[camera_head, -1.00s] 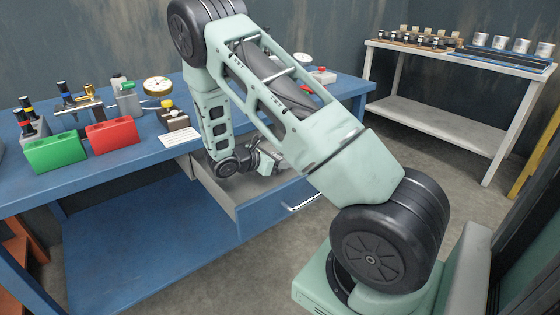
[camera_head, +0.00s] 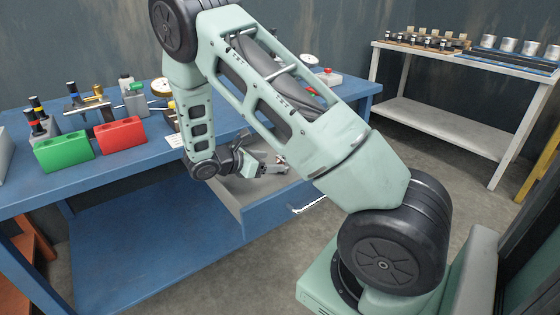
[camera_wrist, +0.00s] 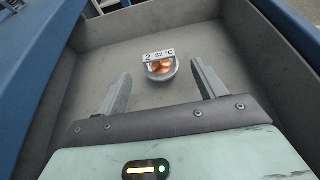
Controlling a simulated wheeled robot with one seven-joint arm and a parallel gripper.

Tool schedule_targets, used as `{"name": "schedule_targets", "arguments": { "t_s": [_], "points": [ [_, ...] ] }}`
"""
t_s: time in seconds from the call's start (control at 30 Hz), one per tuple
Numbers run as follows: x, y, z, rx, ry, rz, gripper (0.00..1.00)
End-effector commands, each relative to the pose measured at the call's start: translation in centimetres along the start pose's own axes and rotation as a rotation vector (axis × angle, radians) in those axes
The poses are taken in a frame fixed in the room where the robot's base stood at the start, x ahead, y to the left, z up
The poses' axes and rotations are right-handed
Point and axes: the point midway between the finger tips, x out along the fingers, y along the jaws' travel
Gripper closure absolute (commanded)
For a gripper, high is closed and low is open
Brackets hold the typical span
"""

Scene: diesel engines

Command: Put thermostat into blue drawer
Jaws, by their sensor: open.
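The thermostat (camera_wrist: 160,68) is a small round metal part with a copper-coloured middle and a tag reading "2 82 °C". The drawer's grey inside fills most of the wrist view (camera_wrist: 225,35). My gripper (camera_head: 281,166) is inside the drawer opening in the head view. In the wrist view my gripper (camera_wrist: 160,76) is open, with its fingers apart on either side of the thermostat and not touching it.
The blue workbench (camera_head: 60,185) above the drawer holds a green block (camera_head: 64,152), a red block (camera_head: 121,135), gauges and tools. A pale side table (camera_head: 450,105) with metal cylinders stands at the back right. Free floor lies between them.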

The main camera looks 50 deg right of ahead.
Motion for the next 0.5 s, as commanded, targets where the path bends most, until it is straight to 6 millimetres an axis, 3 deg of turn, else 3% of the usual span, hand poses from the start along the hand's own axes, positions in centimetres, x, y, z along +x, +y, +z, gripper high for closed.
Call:
{"name": "schedule_targets", "arguments": {
  "t_s": [0.2, 0.5],
  "points": [
    [-3.6, 0.1, 0.0, 0.001, 0.000, 0.003, 0.30],
    [-4.7, 0.0, 0.0, 0.000, 0.000, 0.000, 0.30]
  ]
}}
